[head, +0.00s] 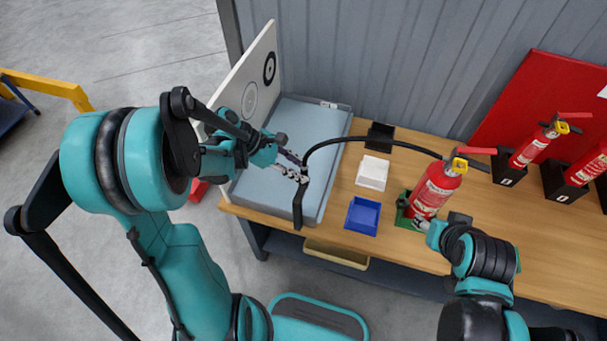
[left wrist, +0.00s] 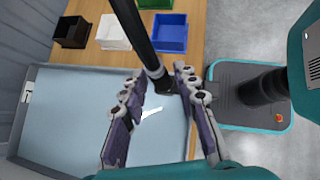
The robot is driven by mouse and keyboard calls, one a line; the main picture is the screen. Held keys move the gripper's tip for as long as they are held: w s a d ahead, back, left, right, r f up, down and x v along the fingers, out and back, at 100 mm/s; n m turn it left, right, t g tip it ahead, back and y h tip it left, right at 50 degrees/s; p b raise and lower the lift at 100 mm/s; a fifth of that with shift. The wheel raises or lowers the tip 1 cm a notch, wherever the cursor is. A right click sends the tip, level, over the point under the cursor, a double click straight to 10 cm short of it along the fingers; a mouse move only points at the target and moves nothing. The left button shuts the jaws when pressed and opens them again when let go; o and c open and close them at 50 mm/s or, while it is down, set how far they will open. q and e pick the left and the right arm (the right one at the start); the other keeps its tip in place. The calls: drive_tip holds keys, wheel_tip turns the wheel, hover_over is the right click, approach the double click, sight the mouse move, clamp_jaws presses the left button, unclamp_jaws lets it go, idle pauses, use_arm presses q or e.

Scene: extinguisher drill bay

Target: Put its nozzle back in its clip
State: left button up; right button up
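The red fire extinguisher (head: 434,190) stands upright on a green base (head: 404,210) on the bench. Its black hose (head: 385,142) arches left from the valve to the black nozzle (head: 298,204), which hangs down over the grey tray. In the left wrist view, the nozzle (left wrist: 153,62) runs between the two fingertips (left wrist: 160,82). My right gripper (head: 424,226) is at the extinguisher's lower front; I cannot tell how its fingers are set. I cannot make out the clip.
The grey-blue tray (head: 337,146) lies under the left gripper, with a white target board (head: 244,90) behind. A black bin (head: 380,137), white bin (head: 372,172) and blue bin (head: 363,215) stand between tray and extinguisher. More extinguishers (head: 530,149) stand at right by a red panel.

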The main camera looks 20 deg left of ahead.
use_arm(q)
clamp_jaws()
drive_tip(key=shift+r, duration=0.1)
drive_tip(key=shift+r+p, duration=1.95)
drive_tip(key=shift+r, duration=0.5)
drive_tip(key=shift+w+d, duration=0.1)
drive_tip(key=shift+d, duration=0.1)
drive_tip(key=w+d+b, duration=0.1)
drive_tip(key=w+d, duration=0.3)
drive_tip(key=d, duration=1.1)
drive_tip(key=w+d+b, duration=0.2)
drive_tip(key=w+d, duration=0.2)
drive_tip(key=d, duration=1.1)
wheel_tip(320, 180, down, 16)
drive_tip(key=b, duration=1.2)
drive_tip(key=shift+s+d+r, duration=0.1)
drive_tip(key=shift+s, duration=0.05)
